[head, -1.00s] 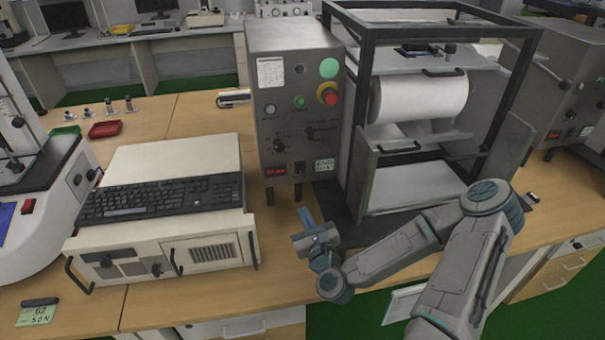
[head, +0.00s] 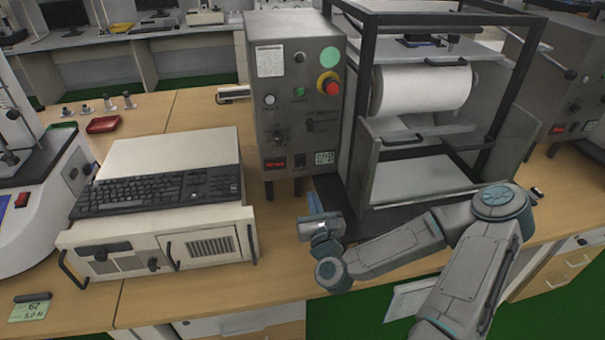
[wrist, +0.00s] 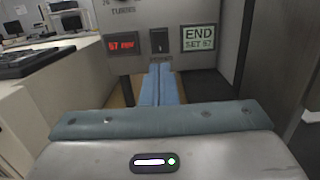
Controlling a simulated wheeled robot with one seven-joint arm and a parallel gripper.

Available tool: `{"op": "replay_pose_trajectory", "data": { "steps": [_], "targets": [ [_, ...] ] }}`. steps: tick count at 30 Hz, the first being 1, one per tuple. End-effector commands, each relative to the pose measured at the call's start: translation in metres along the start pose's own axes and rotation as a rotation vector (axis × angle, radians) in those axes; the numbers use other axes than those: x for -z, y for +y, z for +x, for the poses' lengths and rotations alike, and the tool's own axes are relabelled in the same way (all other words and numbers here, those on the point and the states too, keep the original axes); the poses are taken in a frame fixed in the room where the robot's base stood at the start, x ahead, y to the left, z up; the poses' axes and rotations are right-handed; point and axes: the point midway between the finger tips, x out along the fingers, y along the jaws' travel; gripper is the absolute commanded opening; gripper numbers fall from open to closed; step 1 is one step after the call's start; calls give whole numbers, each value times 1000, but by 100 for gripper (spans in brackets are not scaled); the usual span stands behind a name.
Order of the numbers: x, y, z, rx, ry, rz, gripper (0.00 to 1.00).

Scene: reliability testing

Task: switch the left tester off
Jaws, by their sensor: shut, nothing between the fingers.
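The left tester is a grey control box (head: 262,110) joined to a dark frame holding a white roll (head: 425,90). Its front has a red and yellow knob (head: 329,84), a green button and several other controls. Low on the panel are a lit red display (wrist: 122,44), a black rocker switch (wrist: 159,41) and a pale "END SET 67" label (wrist: 198,38). I cannot tell the rocker's position. My gripper (head: 312,199) is shut and empty, in front of and below the panel. In the wrist view its blue fingers (wrist: 158,83) point toward the rocker, apparently apart from it.
A cream case (head: 160,245) with a black keyboard (head: 158,190) stands left of my gripper. A second grey tester (head: 565,75) stands at the right. A white and blue machine with a red switch (head: 21,199) is at far left.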

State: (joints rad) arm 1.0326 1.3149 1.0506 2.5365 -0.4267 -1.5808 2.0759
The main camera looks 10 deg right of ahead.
Motion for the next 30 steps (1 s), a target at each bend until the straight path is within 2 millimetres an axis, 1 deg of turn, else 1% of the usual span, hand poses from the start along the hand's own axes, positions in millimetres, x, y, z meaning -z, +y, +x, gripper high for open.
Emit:
{"op": "replay_pose_trajectory", "data": {
  "steps": [1,9,11,15,21,25,30],
  "targets": [
    [5,0,2,1,-3,-2,0],
    [5,2,11,-4,-2,-1,0],
    [-3,2,25,-1,-1,-2,0],
    [-3,2,54,-2,-2,-2,0],
    [-3,2,92,-2,0,-1,0],
    [-3,2,110,-3,0,-1,0],
    [-1,2,123,-3,1,1,0]
  ]
}}
